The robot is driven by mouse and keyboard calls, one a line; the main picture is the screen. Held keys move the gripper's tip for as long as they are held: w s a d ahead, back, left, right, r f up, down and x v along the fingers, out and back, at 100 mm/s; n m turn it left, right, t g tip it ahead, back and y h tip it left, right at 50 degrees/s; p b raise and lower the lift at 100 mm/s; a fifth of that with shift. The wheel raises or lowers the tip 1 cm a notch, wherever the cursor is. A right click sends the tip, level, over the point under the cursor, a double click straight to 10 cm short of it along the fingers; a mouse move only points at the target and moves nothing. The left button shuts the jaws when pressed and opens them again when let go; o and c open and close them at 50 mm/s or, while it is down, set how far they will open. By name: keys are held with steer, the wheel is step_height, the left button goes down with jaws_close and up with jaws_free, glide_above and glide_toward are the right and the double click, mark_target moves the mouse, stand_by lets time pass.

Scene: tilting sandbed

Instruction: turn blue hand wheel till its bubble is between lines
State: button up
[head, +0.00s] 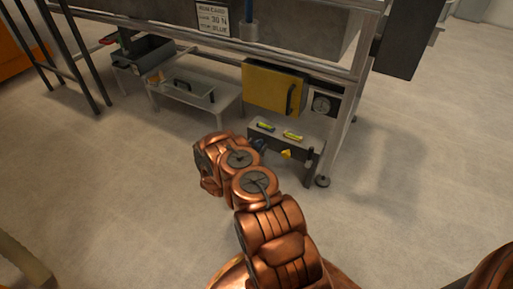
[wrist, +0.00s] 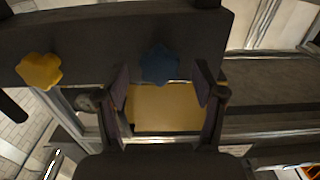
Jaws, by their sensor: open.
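The blue hand wheel (wrist: 159,65) is a dark blue lobed knob on the dark front of the box, in the wrist view. My gripper (wrist: 163,84) is open, one finger on each side of the wheel's lower part; I cannot tell whether they touch it. In the head view my gripper (head: 261,146) is at the box front and largely hides the wheel. Two yellow-green bubble vials, a left vial (head: 265,126) and a right vial (head: 292,136), lie on the box top. Their bubbles and lines are too small to read.
A yellow hand wheel (wrist: 38,71) sits beside the blue one; it also shows in the head view (head: 286,154). A yellow cabinet (head: 272,90) and a round gauge (head: 321,104) are behind the box. A frame leg (head: 344,131) stands right. Floor in front is clear.

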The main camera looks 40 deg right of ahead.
steer(key=c, duration=1.1)
